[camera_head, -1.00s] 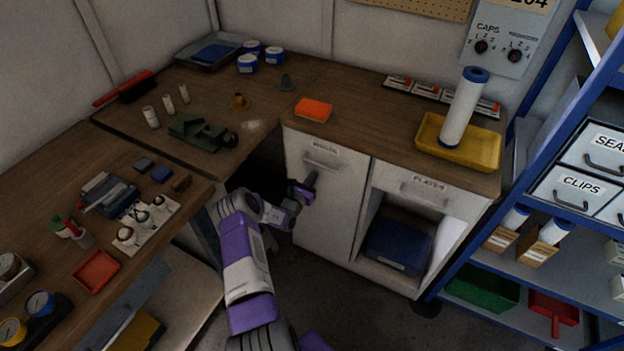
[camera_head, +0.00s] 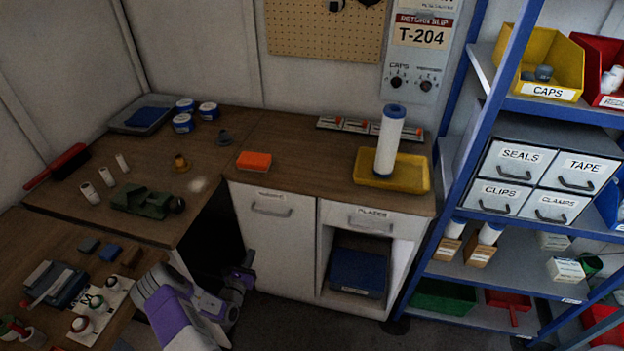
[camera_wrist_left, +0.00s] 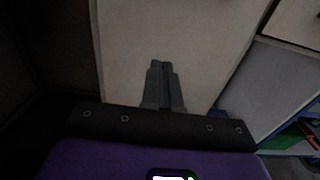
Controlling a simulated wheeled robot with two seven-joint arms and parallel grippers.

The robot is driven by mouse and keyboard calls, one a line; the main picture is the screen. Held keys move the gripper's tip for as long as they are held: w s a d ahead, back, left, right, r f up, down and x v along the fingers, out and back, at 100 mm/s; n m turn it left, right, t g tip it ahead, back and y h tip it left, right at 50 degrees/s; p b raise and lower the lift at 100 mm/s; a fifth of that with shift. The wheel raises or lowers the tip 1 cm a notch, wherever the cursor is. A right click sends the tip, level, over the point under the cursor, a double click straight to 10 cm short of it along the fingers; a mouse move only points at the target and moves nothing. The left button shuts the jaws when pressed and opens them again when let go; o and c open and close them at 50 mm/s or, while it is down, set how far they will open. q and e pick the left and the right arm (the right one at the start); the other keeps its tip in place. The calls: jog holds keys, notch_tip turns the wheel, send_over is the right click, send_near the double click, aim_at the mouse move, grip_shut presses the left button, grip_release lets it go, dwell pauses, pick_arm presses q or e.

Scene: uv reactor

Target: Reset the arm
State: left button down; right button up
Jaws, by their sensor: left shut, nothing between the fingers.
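My left arm comes in at the lower middle of the head view, purple and grey. Its gripper (camera_head: 246,268) hangs low in front of the dark gap left of the white cabinet (camera_head: 270,222). In the left wrist view, the gripper (camera_wrist_left: 162,68) has its two dark fingers together with nothing between them, and a pale cabinet front (camera_wrist_left: 205,45) lies beyond. My right gripper is not in view.
The wooden corner bench holds an orange block (camera_head: 254,161), a green vise (camera_head: 148,201) and a yellow tray (camera_head: 412,181) with a white cylinder (camera_head: 389,143) standing in it. A blue-framed shelf (camera_head: 470,130) with labelled drawers stands at right.

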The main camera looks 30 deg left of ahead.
pick_arm(q)
jog(key=w+d+f+m+g+h, duration=0.1)
jog(key=d+m+g+h, duration=0.45)
jog(key=d, duration=0.95)
jog(key=d+f+m+g+h, duration=0.1)
jog(key=d+m+g+h, duration=0.1)
jog(key=d+m+h, duration=1)
jog(key=s+d+m+g+y, duration=0.8)
jog(key=s+d+m, duration=0.8)
jog(key=m, duration=0.3)
jog(key=shift+g, duration=0.65)
jog(key=shift+f, duration=0.1)
